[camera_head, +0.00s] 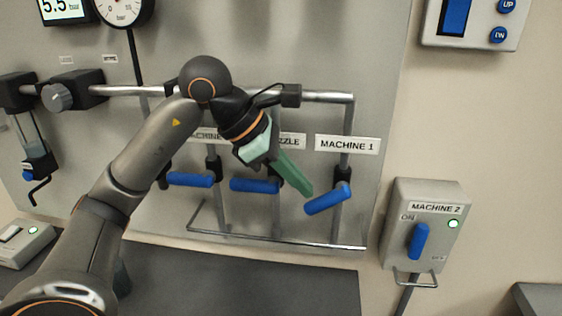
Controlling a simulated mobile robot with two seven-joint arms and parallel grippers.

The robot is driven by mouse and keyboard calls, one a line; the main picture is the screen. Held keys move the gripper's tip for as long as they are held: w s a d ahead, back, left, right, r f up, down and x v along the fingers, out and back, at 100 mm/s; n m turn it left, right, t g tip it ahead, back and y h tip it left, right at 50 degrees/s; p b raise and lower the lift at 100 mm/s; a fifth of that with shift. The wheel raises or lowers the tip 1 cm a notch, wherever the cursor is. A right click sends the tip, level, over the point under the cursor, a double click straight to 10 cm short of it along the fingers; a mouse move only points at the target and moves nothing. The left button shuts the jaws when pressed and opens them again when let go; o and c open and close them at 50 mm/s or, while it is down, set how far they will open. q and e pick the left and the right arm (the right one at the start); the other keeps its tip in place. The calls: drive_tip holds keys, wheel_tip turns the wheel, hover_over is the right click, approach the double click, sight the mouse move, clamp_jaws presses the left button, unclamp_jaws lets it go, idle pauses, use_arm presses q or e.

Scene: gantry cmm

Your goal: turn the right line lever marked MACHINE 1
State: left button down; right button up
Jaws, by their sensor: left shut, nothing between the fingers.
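The blue lever (324,201) under the MACHINE 1 label (347,145) sits on the rightmost vertical pipe. It is tilted, its free left end lower than its right end at the pipe. My left gripper (307,191) has green fingers that are shut and empty, pointing down and right. The fingertips are just above and left of the lever's free end; I cannot tell whether they touch it. My right gripper is not in view.
Two other blue levers, a middle one (254,186) and a left one (190,180), lie about level. My arm partly hides their labels. A metal rail (280,241) runs below. A MACHINE 2 switch box (424,232) with a lit green lamp is at right. A dark surface (250,285) lies below.

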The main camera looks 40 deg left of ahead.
sight(311, 204)
use_arm(q)
drive_tip(key=shift+x, duration=1)
drive_tip(key=f+h+b, duration=0.1)
drive_tip(key=b, duration=0.3)
drive_tip(key=shift+f+t, duration=0.2)
drive_tip(key=shift+t, duration=0.2)
drive_tip(key=shift+a+f+b, duration=0.1)
drive_tip(key=shift+b, duration=0.5)
drive_tip(key=shift+f+b, duration=0.35)
drive_tip(key=shift+f, duration=0.05)
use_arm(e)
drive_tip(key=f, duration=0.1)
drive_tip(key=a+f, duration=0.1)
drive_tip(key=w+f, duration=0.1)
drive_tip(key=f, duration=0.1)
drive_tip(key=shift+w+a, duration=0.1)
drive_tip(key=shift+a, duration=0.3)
